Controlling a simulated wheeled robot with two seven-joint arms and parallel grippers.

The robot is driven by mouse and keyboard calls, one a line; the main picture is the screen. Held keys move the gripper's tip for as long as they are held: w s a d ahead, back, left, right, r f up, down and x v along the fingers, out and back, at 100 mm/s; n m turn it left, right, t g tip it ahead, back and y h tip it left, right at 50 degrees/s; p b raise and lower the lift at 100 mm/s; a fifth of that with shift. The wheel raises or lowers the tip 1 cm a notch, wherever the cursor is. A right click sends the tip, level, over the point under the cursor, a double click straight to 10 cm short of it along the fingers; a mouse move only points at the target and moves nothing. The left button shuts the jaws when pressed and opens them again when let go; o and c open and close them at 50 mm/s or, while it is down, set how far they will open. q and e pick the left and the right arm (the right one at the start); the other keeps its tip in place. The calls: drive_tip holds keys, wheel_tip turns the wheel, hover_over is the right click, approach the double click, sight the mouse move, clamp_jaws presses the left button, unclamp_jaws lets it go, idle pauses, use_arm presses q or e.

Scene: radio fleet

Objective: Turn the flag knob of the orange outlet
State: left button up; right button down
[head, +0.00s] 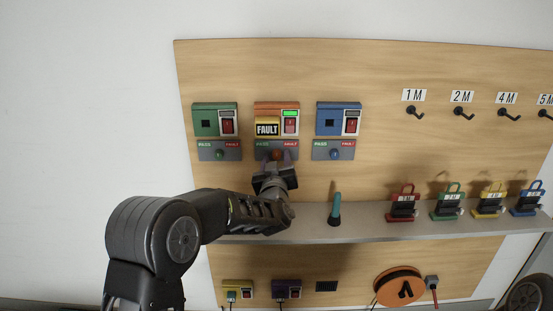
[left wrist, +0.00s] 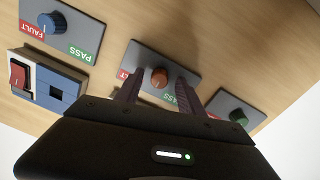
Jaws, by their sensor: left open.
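The orange outlet (head: 277,107) is on the wooden board, between a green outlet and a blue one. A yellow FAULT tag (head: 267,129) covers its left part, and a small green light shows at its upper right. Below it, a grey PASS/FAULT plate carries the orange flag knob (head: 277,155). My left gripper (head: 277,160) is at this plate. In the left wrist view the orange knob (left wrist: 159,78) shows between the fingers of my open left gripper (left wrist: 155,88). I cannot tell whether the fingers touch it. My right gripper is not in view.
The green knob (head: 219,154) and blue knob (head: 334,154) sit on plates at either side. Below, a grey shelf (head: 365,231) holds a teal-handled tool (head: 335,208) and several coloured padlock-like items. Hooks are at upper right. An orange cable reel (head: 385,286) is low on the board.

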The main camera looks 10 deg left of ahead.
use_arm(q)
clamp_jaws()
idle(0.5)
